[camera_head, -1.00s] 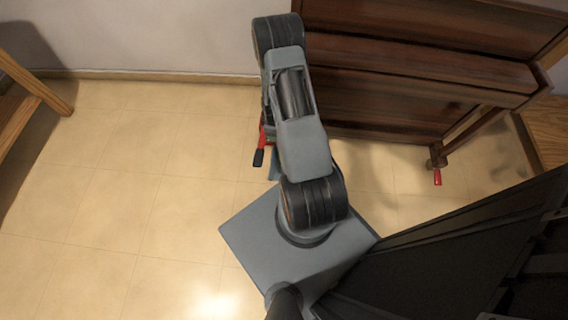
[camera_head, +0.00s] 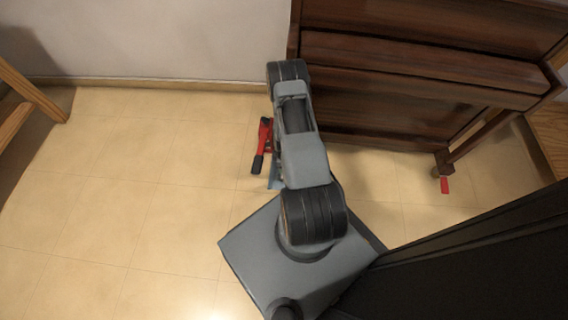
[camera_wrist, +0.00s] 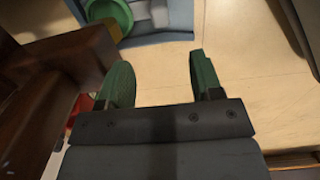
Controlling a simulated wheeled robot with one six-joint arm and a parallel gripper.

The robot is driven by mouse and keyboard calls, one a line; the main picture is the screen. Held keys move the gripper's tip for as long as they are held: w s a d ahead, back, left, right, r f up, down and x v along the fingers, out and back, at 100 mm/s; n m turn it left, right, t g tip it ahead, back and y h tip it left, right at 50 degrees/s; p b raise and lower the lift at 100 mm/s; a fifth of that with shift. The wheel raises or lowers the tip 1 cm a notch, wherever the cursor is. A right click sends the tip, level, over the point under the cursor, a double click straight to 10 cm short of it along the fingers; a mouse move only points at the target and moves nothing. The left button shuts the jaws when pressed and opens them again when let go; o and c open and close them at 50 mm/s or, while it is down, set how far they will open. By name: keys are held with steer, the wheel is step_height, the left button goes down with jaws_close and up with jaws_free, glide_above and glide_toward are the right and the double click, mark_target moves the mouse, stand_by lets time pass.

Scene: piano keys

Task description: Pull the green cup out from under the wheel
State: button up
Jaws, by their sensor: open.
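In the wrist view, my gripper (camera_wrist: 158,82) is open, its two green fingers apart with bare floor between them. A green round, cup-like thing (camera_wrist: 124,14) shows at the top left, beyond the left finger and apart from it. It lies at the edge of a blue tray-like thing (camera_wrist: 186,38); I cannot tell whether it is the task's cup. No wheel can be made out. A red thing (camera_wrist: 82,106) by the dark wood is partly hidden by the left finger.
The brown piano (camera_head: 395,95) stands against the wall, with a red piece (camera_head: 445,185) at its right front leg. A red tool with a black handle (camera_head: 258,163) is just left of my arm. A wooden frame (camera_head: 35,95) stands far left. Floor on the left is clear.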

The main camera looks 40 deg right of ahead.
step_height(320, 180, down, 14)
steer(key=b, duration=0.6)
steer(key=shift+r, duration=0.2)
steer(key=c, duration=1.1)
